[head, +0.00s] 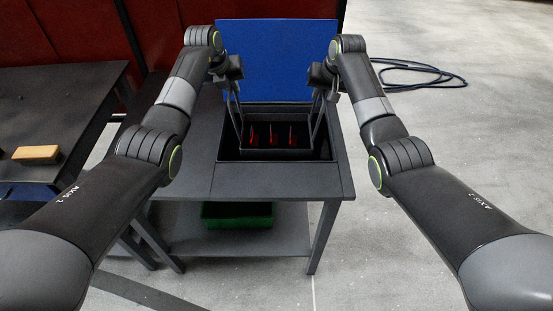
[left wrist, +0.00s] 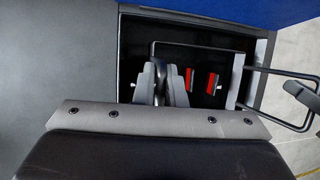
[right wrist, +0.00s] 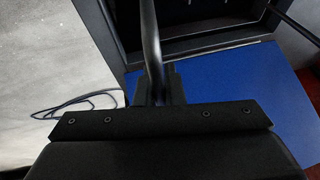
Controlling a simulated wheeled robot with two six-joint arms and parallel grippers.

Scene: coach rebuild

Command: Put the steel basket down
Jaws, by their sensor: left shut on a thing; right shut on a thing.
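The dark steel basket (head: 277,153), with several red pieces in it, is at the dark tank opening (head: 327,152) in the table. Whether its base touches the bottom cannot be told. My left gripper (head: 233,86) is shut on the basket's left handle, and my right gripper (head: 320,86) on its right handle. The left wrist view shows the fingers (left wrist: 160,84) around a bar and red pieces beyond. The right wrist view shows the fingers (right wrist: 158,90) on the other handle bar; the basket is mostly cut off there.
A blue panel (head: 278,55) stands upright behind the opening. The grey table top (head: 195,150) is clear to the left. A green box (head: 237,215) sits on the shelf below. A bench with a tan block (head: 37,153) is at the left. A hose lies on the floor at the right.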

